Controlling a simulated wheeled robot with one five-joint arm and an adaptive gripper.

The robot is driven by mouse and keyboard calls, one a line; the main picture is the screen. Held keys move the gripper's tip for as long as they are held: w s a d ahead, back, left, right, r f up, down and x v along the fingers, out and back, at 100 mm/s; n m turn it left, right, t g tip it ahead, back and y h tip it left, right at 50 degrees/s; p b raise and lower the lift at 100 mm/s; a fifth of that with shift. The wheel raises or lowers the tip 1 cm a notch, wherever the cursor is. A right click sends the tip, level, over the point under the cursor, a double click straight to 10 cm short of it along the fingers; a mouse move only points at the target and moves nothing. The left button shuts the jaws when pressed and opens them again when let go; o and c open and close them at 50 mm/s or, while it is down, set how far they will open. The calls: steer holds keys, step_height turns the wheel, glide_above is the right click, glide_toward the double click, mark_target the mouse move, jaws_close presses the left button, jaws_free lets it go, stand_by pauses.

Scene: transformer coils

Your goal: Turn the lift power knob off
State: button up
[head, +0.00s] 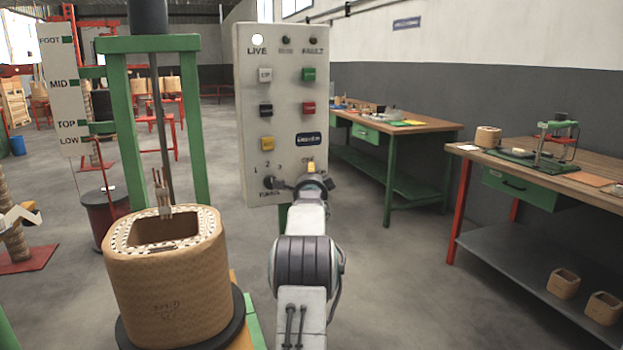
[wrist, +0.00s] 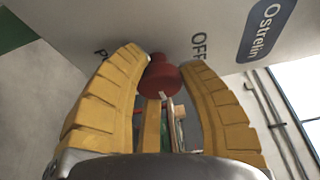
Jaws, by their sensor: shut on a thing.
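The control panel (head: 284,130) is a pale upright box with lamps, coloured push buttons and a turns selector (head: 269,182) at its lower left. The lift power knob (wrist: 160,76) is red and round in the wrist view, with an "OFF" label printed beside it on the panel face. My gripper (head: 311,168) is at the panel's lower right corner. In the wrist view its two yellow fingers (wrist: 164,72) are shut on the knob, one on each side. My gripper hides the knob in the head view. The LIVE lamp (head: 257,39) glows white.
A large wound coil (head: 170,285) stands left of my arm under a green frame (head: 116,110). A scale board (head: 62,90) reads FOOT, MID, TOP and LOW. Workbenches (head: 550,176) line the right wall. Open floor (head: 410,290) lies to the right.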

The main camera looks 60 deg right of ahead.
steer(key=shift+s+f, duration=0.1)
steer(key=shift+f, duration=0.05)
steer(key=shift+f+n+b, duration=0.2)
steer(key=shift+n+b, duration=0.2)
steer(key=shift+b, duration=0.85)
steer(key=shift+c, duration=0.2)
steer(key=shift+n+h+b, duration=0.3)
steer(key=shift+n+b, duration=0.2)
steer(key=shift+b, duration=0.3)
steer(key=shift+r+n+b, duration=0.2)
steer(key=shift+n+b, duration=0.1)
steer(key=shift+n, duration=0.2)
steer(key=o, duration=1)
steer(key=shift+t, duration=0.3)
steer(key=shift+c, duration=0.2)
steer(key=shift+r, duration=0.1)
steer(key=shift+a, duration=0.1)
